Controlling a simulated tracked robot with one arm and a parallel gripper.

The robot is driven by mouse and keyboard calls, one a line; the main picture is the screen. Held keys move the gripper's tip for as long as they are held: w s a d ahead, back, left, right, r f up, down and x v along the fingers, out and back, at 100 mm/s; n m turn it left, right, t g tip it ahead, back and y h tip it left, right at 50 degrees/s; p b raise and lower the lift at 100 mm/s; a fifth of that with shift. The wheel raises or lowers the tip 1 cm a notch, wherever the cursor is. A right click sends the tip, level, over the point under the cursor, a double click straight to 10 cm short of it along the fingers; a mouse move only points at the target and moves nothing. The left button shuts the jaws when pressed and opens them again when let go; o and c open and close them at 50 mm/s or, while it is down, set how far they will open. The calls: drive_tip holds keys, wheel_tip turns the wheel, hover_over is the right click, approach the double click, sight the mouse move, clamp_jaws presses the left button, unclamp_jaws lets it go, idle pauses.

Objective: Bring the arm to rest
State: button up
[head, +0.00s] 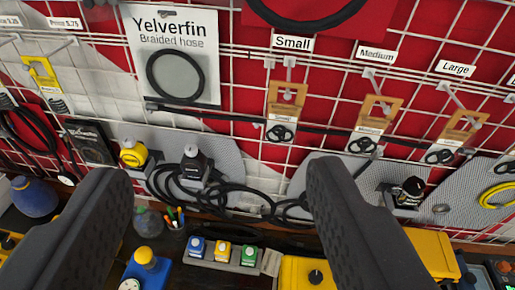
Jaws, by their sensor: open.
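My gripper (222,200) is in the lower part of the head view, its two dark grey fingers wide apart. It is open, and nothing is between the fingers. The fingers point toward a wall rack above a bench. The rest of my arm is not in view.
A white wire rack (230,58) carries a Yelverfin braided hose pack (180,30) and small orange packs (287,105) under size labels. Below are black coiled hoses (190,190), a pen cup (174,218), a tray of coloured blocks (222,252) and a yellow case (430,250).

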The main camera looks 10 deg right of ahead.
drive_tip(key=shift+s+a+y, duration=0.2)
drive_tip(key=shift+a+y, duration=0.1)
drive_tip(key=shift+a, duration=0.1)
drive_tip(key=shift+f, duration=0.1)
wheel_tip(320, 180, down, 11)
drive_tip(key=b, duration=1.1)
